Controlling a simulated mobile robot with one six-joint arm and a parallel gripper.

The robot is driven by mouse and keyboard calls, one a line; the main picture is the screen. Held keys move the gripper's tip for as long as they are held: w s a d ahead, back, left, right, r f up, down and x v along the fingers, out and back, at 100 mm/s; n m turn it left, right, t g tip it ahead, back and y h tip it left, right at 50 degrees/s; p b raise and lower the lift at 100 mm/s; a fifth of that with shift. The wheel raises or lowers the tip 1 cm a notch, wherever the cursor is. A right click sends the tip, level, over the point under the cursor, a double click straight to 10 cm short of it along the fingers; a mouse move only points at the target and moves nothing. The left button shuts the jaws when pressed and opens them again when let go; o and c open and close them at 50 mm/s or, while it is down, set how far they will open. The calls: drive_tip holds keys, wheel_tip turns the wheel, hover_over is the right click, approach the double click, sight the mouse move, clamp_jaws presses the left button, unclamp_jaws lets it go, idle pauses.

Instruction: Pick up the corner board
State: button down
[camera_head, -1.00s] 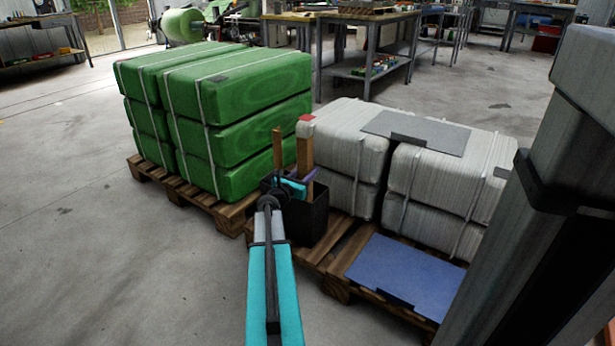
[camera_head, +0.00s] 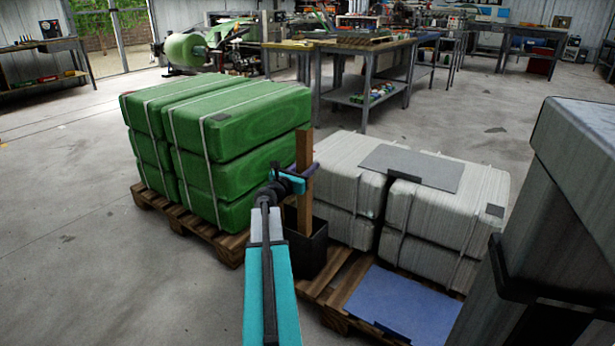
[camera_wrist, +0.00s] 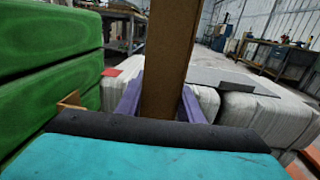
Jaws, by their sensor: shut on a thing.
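The corner board (camera_head: 304,152) is a long brown strip standing upright over the black bin (camera_head: 306,252). My gripper (camera_head: 305,173) is shut on it partway up, with dark purple fingers on both sides. In the wrist view the board (camera_wrist: 168,55) rises between the two fingers (camera_wrist: 162,100). Its lower part reaches down at the bin opening; I cannot tell whether its end is clear of the bin. A second tan board end (camera_wrist: 72,101) shows low at the left in the wrist view. It is hidden in the head view.
Green sacks (camera_head: 235,130) are stacked on a pallet (camera_head: 230,245) left of the bin. Strapped pale bales (camera_head: 445,205) with a grey sheet (camera_head: 410,167) stand close on the right. A blue sheet (camera_head: 405,305) lies in front. Open floor (camera_head: 90,270) is at left.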

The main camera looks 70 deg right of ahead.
sight(307, 141)
wheel_tip(307, 141, up, 10)
drive_tip(key=p, duration=0.3)
drive_tip(key=shift+f, duration=0.1)
idle(0.5)
